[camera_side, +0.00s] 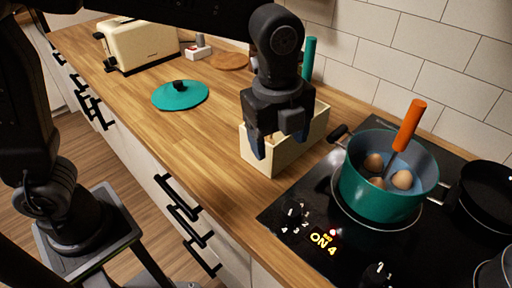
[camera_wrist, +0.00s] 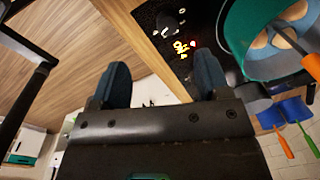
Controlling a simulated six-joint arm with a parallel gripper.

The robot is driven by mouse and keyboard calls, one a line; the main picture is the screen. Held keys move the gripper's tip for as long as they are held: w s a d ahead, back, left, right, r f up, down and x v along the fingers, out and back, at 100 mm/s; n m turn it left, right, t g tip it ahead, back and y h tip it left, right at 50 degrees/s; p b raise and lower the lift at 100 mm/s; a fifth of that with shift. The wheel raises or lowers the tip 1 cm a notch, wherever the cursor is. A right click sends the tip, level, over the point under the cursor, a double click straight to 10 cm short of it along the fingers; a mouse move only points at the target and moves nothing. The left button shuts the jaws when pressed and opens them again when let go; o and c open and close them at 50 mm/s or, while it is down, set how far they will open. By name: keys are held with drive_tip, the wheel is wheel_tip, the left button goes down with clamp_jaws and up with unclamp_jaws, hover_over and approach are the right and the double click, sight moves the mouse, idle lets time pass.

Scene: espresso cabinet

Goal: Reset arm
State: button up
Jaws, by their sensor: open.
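My gripper (camera_side: 278,142) hangs from my arm over the cream box (camera_side: 285,158) on the wooden counter. Its two dark blue fingers are apart with nothing between them; the wrist view also shows the fingers (camera_wrist: 162,82) spread. Whether they touch the box cannot be told. The teal pot (camera_side: 375,196) stands on the hob to the right, apart from the gripper. Brown eggs (camera_side: 402,180) and an orange-handled utensil (camera_side: 409,127) are in it. The pot also shows in the wrist view (camera_wrist: 240,38). The gripper and arm hide part of the box.
The black hob (camera_side: 285,222) displays "ON 4". A dark pan (camera_side: 488,192) sits at the right. A teal lid (camera_side: 180,96) lies on the counter, with a cream toaster (camera_side: 140,45) and a round wooden board (camera_side: 229,61) behind. Counter left of the box is clear.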

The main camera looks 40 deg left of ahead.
drive_tip(key=s+a+n+t, duration=0.2)
drive_tip(key=s+a+n, duration=0.4)
drive_tip(key=a+n, duration=0.3)
drive_tip(key=s+a+r+n+t, duration=0.1)
drive_tip(key=s+a+n+t, duration=0.2)
drive_tip(key=s+a+n, duration=0.3)
drive_tip(key=shift+s+a+r+n, duration=0.15)
drive_tip(key=shift+s+a+n, duration=0.15)
drive_tip(key=shift+a+n, duration=2.5)
drive_tip(key=shift+d+n, duration=0.6)
drive_tip(key=shift+d, duration=0.1)
idle(3.0)
